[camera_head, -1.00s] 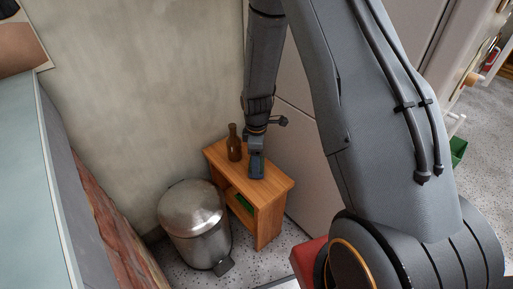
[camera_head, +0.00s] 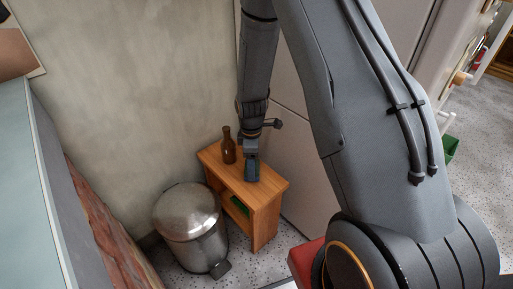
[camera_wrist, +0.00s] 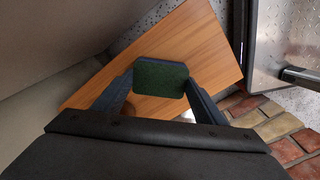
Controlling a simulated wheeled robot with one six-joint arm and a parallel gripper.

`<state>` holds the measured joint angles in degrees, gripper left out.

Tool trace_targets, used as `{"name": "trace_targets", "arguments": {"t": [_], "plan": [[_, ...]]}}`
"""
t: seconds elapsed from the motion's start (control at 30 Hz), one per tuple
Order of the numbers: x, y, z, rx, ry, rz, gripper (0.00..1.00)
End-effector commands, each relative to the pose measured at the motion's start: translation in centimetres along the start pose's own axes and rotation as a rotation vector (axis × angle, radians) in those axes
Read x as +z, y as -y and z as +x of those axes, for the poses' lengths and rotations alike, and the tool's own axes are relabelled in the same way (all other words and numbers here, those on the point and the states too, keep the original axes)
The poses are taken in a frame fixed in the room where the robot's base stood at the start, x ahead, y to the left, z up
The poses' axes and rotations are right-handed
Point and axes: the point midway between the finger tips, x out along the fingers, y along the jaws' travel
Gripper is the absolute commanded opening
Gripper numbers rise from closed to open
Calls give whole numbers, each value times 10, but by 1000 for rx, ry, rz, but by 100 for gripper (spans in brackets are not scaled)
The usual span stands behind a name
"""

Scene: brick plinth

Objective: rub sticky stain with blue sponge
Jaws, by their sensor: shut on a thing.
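My gripper (camera_wrist: 160,88) is shut on the blue sponge (camera_wrist: 160,79), gripping it by its two ends. The sponge shows a dark green face toward the wrist camera and a thin blue edge. It is over the top of a small wooden cabinet (camera_wrist: 200,50); I cannot tell whether it touches the wood. In the head view my gripper (camera_head: 252,173) points down onto the cabinet top (camera_head: 272,188), just right of a brown bottle (camera_head: 228,150). I cannot make out the sticky stain; the sponge and fingers may hide it.
A metal pedal bin (camera_head: 188,215) stands left of the cabinet. A green thing (camera_head: 239,206) lies on the cabinet's open shelf. A wall (camera_head: 140,90) is behind, and a tall pale panel (camera_head: 300,165) stands close on the right. Brick (camera_wrist: 285,150) shows at lower right in the wrist view.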

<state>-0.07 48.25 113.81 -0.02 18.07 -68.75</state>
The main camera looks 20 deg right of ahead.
Motion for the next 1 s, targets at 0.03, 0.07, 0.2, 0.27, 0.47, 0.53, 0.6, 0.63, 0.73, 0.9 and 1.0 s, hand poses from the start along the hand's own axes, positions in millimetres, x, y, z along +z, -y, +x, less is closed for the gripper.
{"name": "trace_targets", "arguments": {"t": [0.03,0.07,0.2,0.27,0.47,0.53,0.6,0.63,0.73,0.9,1.0], "plan": [[0,-1,-17,5,-2,1,44],[2,-1,-24,5,-2,3,44],[7,-3,-33,2,-1,13,44],[8,-3,-39,2,-1,14,44],[6,-2,-57,2,-1,11,44],[6,-2,-63,2,-1,10,44],[5,-2,-69,3,-1,9,44],[5,-2,-72,3,-1,9,44],[4,-2,-78,3,-1,8,44],[4,-2,-79,2,-1,7,44],[3,-2,-79,2,-1,7,44]]}}
